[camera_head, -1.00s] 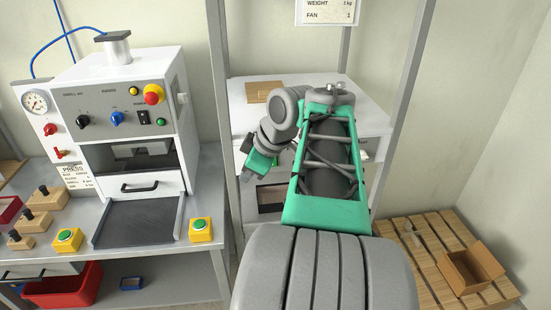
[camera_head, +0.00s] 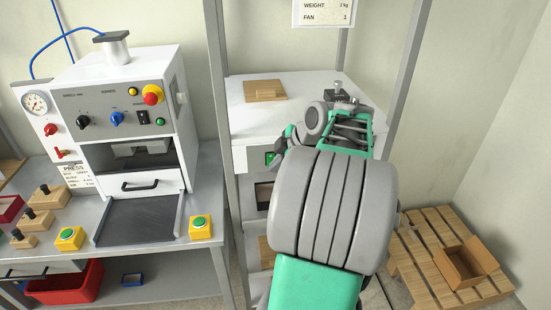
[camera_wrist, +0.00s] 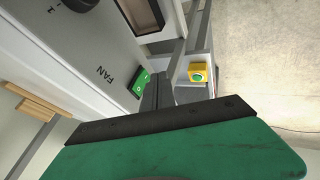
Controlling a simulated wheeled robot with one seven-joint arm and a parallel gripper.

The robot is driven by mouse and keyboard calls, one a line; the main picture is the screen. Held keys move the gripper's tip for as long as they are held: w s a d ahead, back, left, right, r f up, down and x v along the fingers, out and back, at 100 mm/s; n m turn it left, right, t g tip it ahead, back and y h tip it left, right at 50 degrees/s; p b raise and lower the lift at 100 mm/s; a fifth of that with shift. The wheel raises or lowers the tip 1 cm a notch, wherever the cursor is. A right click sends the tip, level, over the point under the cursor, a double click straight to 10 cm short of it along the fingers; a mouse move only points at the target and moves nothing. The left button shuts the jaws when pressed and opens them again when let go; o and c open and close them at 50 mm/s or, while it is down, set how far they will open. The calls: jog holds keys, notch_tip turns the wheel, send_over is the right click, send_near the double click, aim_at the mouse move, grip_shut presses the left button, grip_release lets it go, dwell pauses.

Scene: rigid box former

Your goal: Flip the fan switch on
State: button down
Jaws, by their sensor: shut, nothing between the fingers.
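The fan switch (camera_wrist: 142,83) is a small green rocker with white marks on the white machine's front panel, beside the printed word FAN in the wrist view. I cannot tell which way the rocker is tipped. My gripper (camera_wrist: 157,82) is shut and empty. Its dark fingers are close beside the switch in the wrist view, and I cannot tell whether they touch it. In the head view my own arm largely hides the gripper.
The white machine (camera_head: 240,122) stands between grey frame posts (camera_head: 222,170), with a wooden block (camera_head: 265,90) on top. A dark knob (camera_wrist: 78,5) is farther along its panel. The press (camera_head: 135,110) is left. A pallet (camera_head: 410,270) with an open box (camera_head: 465,268) lies right.

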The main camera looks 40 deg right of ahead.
jog(key=shift+w+d+f, duration=0.1)
jog(key=shift+w+d, duration=0.35)
jog(key=shift+w, duration=0.2)
jog(key=t+b, duration=0.1)
jog(key=b, duration=0.4)
jog(key=t+h+b, duration=0.1)
jog(key=b, duration=0.4)
jog(key=shift+d+f+n+t+h, duration=0.1)
jog(key=shift+f+n+t+h, duration=0.05)
jog(key=shift+n+t+h, duration=0.2)
jog(key=shift+w, duration=0.1)
